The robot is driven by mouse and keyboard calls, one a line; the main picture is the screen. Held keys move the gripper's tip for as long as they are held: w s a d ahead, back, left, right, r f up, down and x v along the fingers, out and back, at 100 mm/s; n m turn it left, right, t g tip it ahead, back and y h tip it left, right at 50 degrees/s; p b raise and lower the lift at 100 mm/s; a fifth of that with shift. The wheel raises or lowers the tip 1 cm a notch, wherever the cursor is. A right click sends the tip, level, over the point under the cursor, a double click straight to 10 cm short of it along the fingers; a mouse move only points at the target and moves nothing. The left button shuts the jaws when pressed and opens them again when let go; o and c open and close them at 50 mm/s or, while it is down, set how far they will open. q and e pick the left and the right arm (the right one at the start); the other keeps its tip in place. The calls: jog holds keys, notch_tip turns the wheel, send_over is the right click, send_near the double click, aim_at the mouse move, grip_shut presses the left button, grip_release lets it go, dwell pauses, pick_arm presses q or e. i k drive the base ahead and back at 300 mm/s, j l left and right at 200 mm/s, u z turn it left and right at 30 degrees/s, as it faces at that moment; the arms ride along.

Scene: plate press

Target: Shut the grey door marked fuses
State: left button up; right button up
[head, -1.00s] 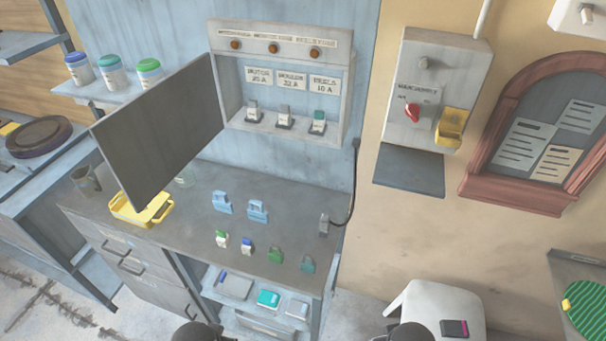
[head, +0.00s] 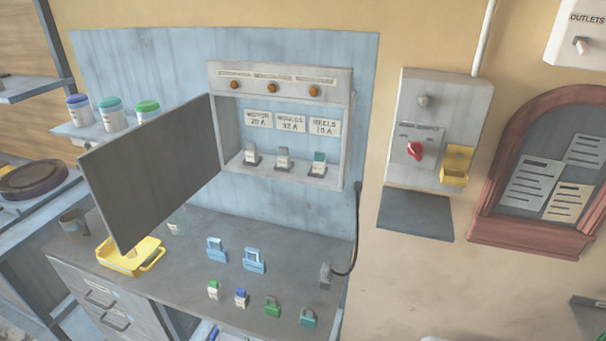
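The grey door (head: 152,170) of the fuse cabinet (head: 350,130) stands wide open, swung out to the left and towards me. Its dark face shows, and I see no lettering on it. Inside the cabinet are three fuses in a row, two grey-topped and one green-topped (head: 319,163), under labels for motor, moulds and reels. Three orange lamps (head: 273,88) sit along the cabinet's top. Neither of my grippers is in the head view.
The bench (head: 200,283) below holds a yellow tray (head: 150,262), a mug (head: 74,222), blue lockout pieces (head: 254,260), small fuses and green padlocks (head: 272,307). A black cable (head: 354,240) hangs at the cabinet's right. A switch box (head: 437,120) is on the wall further right.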

aim_at(138, 178)
jog(key=j+z, duration=0.25)
jog(key=j, duration=0.6)
jog(key=i+j+z, duration=0.25)
jog(key=j+z, duration=0.15)
jog(key=j, duration=0.8)
jog(key=j+z, duration=0.45)
jog(key=j, duration=0.75)
